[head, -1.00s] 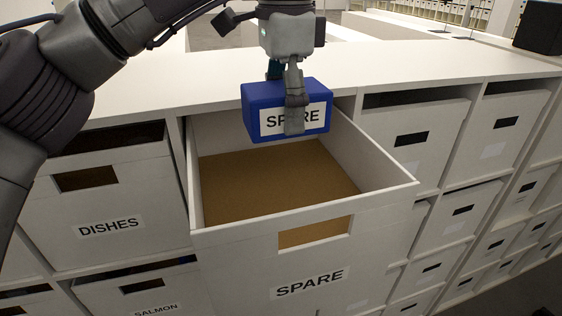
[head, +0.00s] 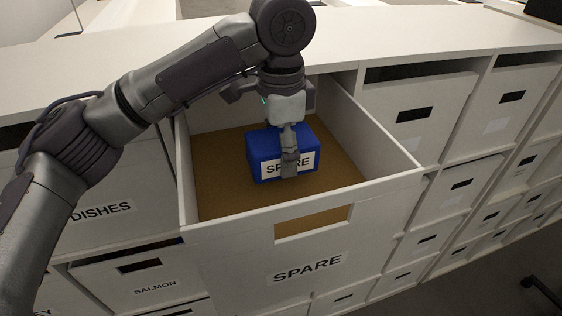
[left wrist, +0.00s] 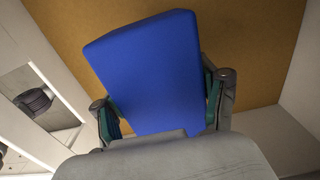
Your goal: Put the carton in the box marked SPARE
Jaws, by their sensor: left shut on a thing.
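The carton (head: 262,154) is blue with a white label reading SPARE, partly covered by a finger. My left gripper (head: 289,160) is shut on it from above and holds it upright inside the open box. The left wrist view shows the carton (left wrist: 150,70) between the two fingers (left wrist: 160,108), with the brown box floor behind it. I cannot tell whether the carton touches the floor. The box marked SPARE (head: 380,190) is white, pulled out of the shelf, with a brown floor and a cut-out handle in its front. My right gripper is not in view.
The box marked DISHES (head: 100,235) is to the left, behind my left arm. The box marked SALMON (head: 150,265) is below it. More white boxes (head: 425,125) fill the shelf on the right.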

